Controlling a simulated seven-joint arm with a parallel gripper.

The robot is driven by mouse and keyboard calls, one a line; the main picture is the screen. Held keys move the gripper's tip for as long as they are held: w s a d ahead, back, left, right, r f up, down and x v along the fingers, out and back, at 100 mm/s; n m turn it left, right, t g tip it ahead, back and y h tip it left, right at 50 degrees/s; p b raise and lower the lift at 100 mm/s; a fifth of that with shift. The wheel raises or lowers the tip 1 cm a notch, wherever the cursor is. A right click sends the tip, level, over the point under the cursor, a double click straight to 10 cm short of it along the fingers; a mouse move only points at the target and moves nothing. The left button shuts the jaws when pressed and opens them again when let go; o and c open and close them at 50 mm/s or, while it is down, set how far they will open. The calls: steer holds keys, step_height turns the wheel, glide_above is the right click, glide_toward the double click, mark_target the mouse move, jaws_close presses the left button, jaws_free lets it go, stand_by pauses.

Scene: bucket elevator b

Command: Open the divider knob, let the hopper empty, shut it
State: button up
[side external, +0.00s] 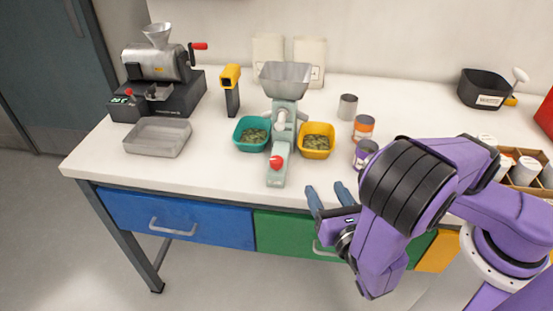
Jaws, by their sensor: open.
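The divider machine (282,115) stands at the middle of the bench, pale green with a grey metal hopper (285,80) on top. A red knob (276,162) sits low on its front. Whether the hopper holds anything cannot be told from here. A teal bin (239,141) stands to its left and a yellow bin (327,150) to its right, each with greenish-brown material inside. My gripper (329,197) is open and empty at the bench's front edge, to the right of the red knob and apart from it.
A roaster-like machine (157,70) and a clear tray (146,150) stand at the left. Several jars, including an orange-labelled one (363,128) and a purple-labelled one (364,155), stand right of the yellow bin. A yellow handheld device (231,78) stands behind the teal bin. A black container (484,85) is at back right.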

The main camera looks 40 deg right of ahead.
mark_target(280, 164)
steer(key=w+n+y, duration=0.1)
steer(key=w, duration=0.4)
steer(key=w+f+n+t+y, duration=0.1)
steer(key=w, duration=0.5)
steer(key=w+f+n+y, duration=0.1)
steer(key=w, duration=0.4)
steer(key=shift+w+a+n+t, duration=0.3)
steer(key=shift+w, duration=0.05)
steer(key=shift+y, duration=0.3)
steer(key=c, duration=0.9)
